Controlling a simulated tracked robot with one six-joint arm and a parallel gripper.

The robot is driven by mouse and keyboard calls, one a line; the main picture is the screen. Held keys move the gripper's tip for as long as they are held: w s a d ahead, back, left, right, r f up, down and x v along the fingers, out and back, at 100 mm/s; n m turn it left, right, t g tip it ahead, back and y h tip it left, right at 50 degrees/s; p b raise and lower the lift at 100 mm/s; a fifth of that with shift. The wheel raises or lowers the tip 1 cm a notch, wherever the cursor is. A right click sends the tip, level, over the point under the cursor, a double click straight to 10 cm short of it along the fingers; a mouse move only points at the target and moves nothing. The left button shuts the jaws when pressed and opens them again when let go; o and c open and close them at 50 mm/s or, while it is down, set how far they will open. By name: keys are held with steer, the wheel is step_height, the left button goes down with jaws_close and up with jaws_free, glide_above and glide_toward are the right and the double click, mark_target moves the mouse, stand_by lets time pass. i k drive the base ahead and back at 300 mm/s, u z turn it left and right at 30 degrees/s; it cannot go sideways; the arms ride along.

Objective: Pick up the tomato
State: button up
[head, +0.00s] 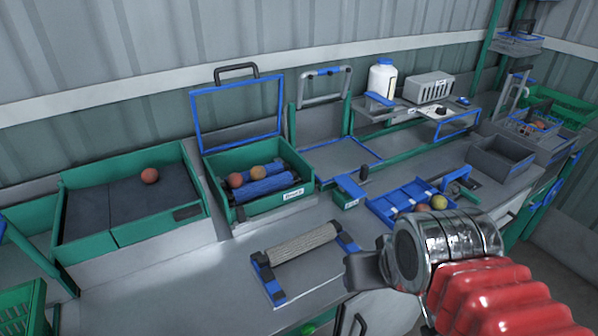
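An orange-red tomato (149,175) lies alone on the dark mat of a green-walled tray (187,170) at left. An orange tomato (235,180) and a paler one (257,172) sit by blue rollers in a green box with a raised blue-framed lid (237,87). A yellowish tomato (438,201) and reddish ones (421,208) lie in a blue-divided tray (398,198), partly behind my wrist. I cannot tell which tomato is meant. My gripper (362,270) is at lower right, over the counter's front, apart from the tomatoes in the picture; its fingertips are not clear.
A ribbed roller on blue brackets (302,243) stands on the counter before the green box. A white jug (381,79) and a grey vented box (428,88) stand on a back shelf. A grey bin (500,158) is at right. The counter's front left is clear.

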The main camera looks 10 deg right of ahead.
mark_target(150, 176)
steer(key=z, duration=0.5)
steer(key=k, duration=1.2)
steer(key=u, duration=0.55)
steer(key=i, duration=1.35)
steer(key=u, duration=0.05)
